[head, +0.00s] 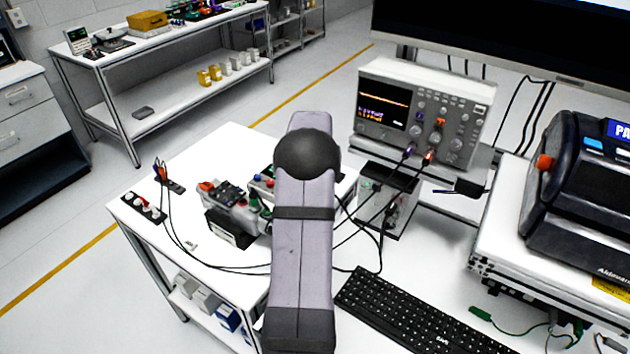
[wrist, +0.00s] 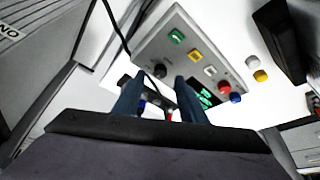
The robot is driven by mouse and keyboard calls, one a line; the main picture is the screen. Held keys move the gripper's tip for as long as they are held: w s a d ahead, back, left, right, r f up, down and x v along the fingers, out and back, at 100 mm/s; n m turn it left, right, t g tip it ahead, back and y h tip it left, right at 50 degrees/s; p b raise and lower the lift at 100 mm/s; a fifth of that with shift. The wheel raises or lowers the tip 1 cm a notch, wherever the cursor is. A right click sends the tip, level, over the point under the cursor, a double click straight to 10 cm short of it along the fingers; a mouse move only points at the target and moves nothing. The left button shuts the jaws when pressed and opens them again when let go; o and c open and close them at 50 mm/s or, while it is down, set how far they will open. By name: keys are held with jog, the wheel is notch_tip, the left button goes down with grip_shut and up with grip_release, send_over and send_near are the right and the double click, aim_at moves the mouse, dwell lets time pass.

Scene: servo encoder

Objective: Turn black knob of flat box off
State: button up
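In the wrist view a light grey flat box (wrist: 203,42) carries green, yellow, white, red and blue buttons and a small display with green figures. Its black knob (wrist: 160,71) is near the box's lower left edge. My gripper (wrist: 158,86) is open, with a dark finger on either side of the picture's middle. The knob shows in the gap just beyond the fingertips; I cannot tell how deep it is between them. In the head view my arm hides the gripper and most of what seems the same box (head: 259,183). The knob's setting cannot be read.
A device with red and green parts (head: 233,208) and a small switch strip (head: 143,207) stand left of my arm. The oscilloscope (head: 422,113) and keyboard (head: 415,312) are to the right.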

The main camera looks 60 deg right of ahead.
jog(key=shift+p+x, duration=0.5)
jog(key=shift+x, duration=1.35)
grip_shut()
